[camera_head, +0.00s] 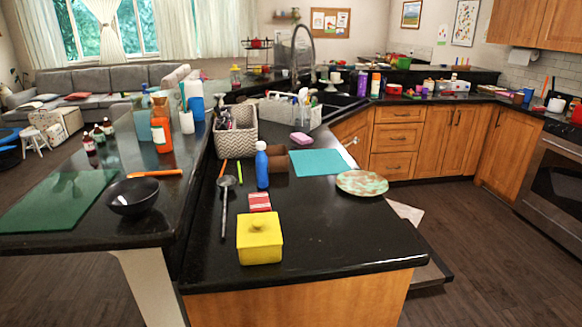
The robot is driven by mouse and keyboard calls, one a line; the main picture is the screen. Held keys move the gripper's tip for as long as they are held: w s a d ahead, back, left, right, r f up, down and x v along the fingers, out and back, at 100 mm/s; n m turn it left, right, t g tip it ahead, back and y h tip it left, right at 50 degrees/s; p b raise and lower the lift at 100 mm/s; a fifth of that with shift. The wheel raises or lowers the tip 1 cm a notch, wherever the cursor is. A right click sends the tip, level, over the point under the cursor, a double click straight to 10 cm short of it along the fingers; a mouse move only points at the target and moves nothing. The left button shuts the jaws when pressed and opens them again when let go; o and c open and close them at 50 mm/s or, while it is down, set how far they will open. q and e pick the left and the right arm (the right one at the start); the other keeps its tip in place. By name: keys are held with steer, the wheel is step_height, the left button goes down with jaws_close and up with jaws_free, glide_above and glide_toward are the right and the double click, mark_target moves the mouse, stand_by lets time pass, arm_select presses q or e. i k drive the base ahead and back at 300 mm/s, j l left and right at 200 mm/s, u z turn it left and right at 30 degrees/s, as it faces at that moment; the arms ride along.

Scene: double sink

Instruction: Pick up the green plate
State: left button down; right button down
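A round plate (362,183) with a mottled green and pinkish-brown pattern lies flat on the black counter (330,235), near its right edge. It is the only green plate I can make out. Nothing lies on it, and its whole face shows. Neither of my grippers is in view.
A teal mat (318,163) lies just left of and behind the plate. The counter in front of the plate is clear.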

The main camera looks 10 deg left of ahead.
mark_target(361, 183)
steer(key=i+l+u, duration=0.2)
steer(key=u, duration=0.3)
steer(key=i+l+u, duration=0.1)
steer(key=l+u, duration=0.35)
steer(key=i+l+u, duration=0.1)
steer(key=l+u, duration=0.25)
steer(key=u, duration=0.15)
steer(key=l, duration=0.9)
steer(key=i+l, duration=0.15)
steer(key=l, duration=1.6)
steer(key=i+l, duration=0.15)
steer(key=l, duration=0.7)
